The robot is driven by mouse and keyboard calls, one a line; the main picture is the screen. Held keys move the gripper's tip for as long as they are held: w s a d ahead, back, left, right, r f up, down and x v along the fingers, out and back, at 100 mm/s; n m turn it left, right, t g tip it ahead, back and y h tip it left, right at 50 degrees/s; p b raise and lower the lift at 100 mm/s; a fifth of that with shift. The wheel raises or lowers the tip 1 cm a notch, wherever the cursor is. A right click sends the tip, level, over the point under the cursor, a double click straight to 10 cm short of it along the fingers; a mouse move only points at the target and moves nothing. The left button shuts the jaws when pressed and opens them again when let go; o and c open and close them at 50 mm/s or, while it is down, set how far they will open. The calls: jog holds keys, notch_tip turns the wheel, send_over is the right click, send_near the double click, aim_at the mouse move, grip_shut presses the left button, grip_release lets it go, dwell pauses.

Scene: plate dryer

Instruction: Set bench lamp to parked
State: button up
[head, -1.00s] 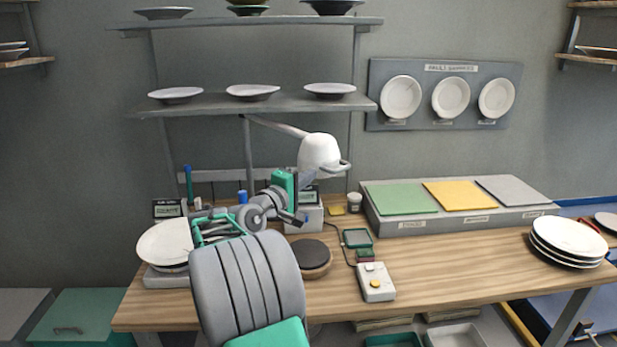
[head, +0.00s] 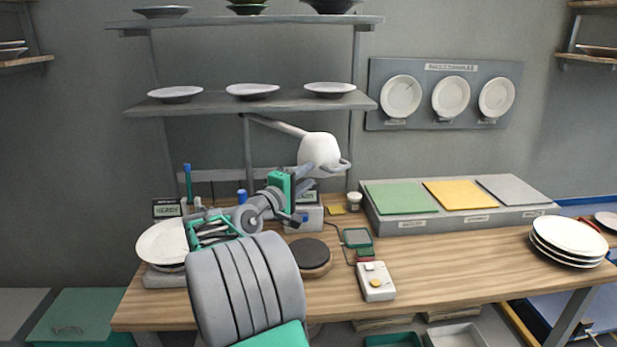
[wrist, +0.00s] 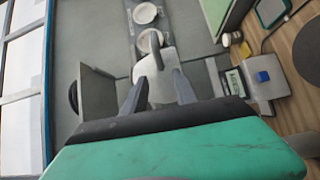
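The bench lamp's white shade (head: 319,148) hangs from a grey arm below the middle shelf, over the back of the bench. A grey handle (head: 338,167) sticks out at its lower right. My gripper (head: 307,178) is at the lower left of the shade. In the wrist view my gripper (wrist: 159,78) has its two dark fingers apart. The pale lamp shade (wrist: 157,66) shows between and beyond them. I cannot tell whether either finger touches the lamp.
A small display box (head: 305,217) stands just below my gripper. A tray stand with green, yellow and grey pads (head: 460,217) is to the right. Plates (head: 252,91) line the shelf above. A control box (head: 376,282) and a dark round pad (head: 310,252) lie in front.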

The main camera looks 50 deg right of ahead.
jog(key=a+b, duration=0.1)
jog(key=a, duration=0.6)
jog(key=shift+s, duration=0.15)
jog(key=shift+f, duration=0.1)
jog(key=shift+c, duration=0.4)
